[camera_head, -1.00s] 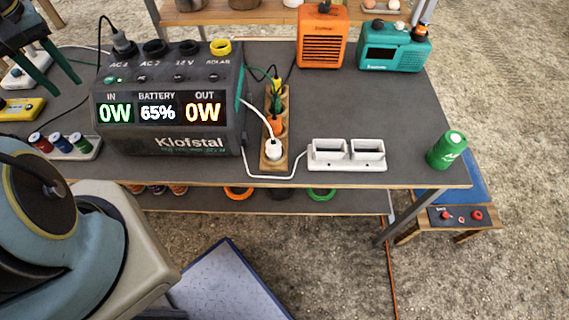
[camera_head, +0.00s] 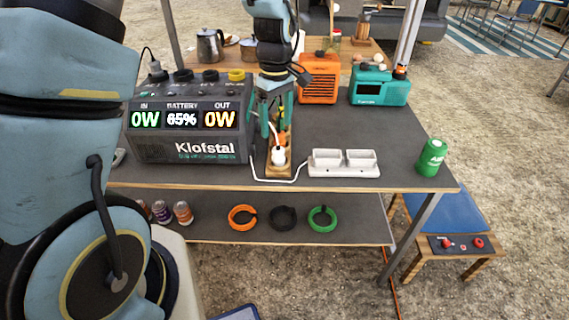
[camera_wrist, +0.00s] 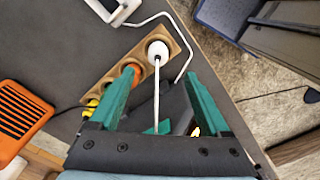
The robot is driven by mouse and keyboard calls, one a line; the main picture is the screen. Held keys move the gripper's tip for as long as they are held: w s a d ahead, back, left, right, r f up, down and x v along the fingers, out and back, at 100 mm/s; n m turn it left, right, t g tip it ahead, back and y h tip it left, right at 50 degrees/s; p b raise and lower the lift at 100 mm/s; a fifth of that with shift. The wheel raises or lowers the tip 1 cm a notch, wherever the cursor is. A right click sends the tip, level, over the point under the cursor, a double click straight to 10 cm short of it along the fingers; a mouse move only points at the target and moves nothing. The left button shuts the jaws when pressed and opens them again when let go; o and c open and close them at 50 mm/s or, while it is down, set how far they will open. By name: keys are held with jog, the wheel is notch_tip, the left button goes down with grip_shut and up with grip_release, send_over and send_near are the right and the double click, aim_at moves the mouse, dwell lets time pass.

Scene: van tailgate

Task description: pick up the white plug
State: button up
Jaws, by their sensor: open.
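The white plug (camera_head: 278,157) stands in the front end of a wooden strip (camera_head: 279,172) on the grey table. In the wrist view the round white plug (camera_wrist: 157,47) lies just beyond and between my green fingertips, with its white cable running back between the fingers. My gripper (camera_head: 268,128) is open and empty, pointing down above the strip. It also shows open in the wrist view (camera_wrist: 160,75). An orange plug (camera_wrist: 134,68) sits beside the white one in the strip, close to the left finger. A yellow plug (camera_wrist: 91,104) is farther along.
The black power station (camera_head: 190,150) stands left of the strip. A white two-bay holder (camera_head: 343,163) is to the right, with a white cord around the strip's front. An orange device (camera_head: 318,82), a teal radio (camera_head: 380,90) and a green can (camera_head: 431,158) stand farther right.

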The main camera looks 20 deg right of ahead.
aim_at(278, 149)
notch_tip(278, 149, down, 5)
jog(key=shift+r+p, duration=0.15)
jog(key=shift+p, duration=0.3)
jog(key=shift+w+d+f+p, duration=0.15)
jog(key=shift+f+p, duration=0.8)
jog(key=shift+f, duration=1.6)
jog(key=shift+c, duration=0.2)
grip_shut()
